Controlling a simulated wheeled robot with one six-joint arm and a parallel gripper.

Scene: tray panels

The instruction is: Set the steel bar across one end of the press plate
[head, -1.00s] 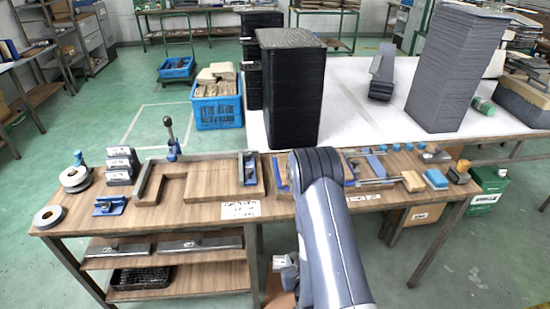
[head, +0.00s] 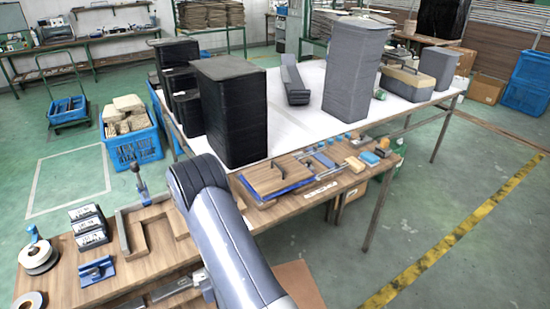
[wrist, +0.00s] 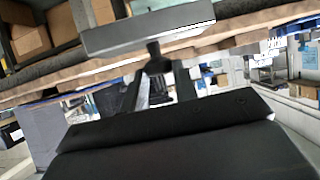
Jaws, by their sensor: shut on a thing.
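In the wrist view, the steel bar (wrist: 150,30) is a plain grey block lying crosswise beyond my gripper (wrist: 156,85). The dark fingers are shut on a dark stem or knob on the bar's near side. In the head view my own arm hides the fingers and the held bar. A flat wooden board with a dark handle, perhaps the press plate (head: 270,176), lies on the bench over a blue edge, right of my arm. Its near left part is close to my arm.
The wooden bench (head: 325,196) carries an L-shaped wooden frame (head: 133,250), tape rolls (head: 38,257), black boxes (head: 90,228) and small tools. A tall black stack (head: 232,110) and a grey stack (head: 355,70) stand on the white table behind.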

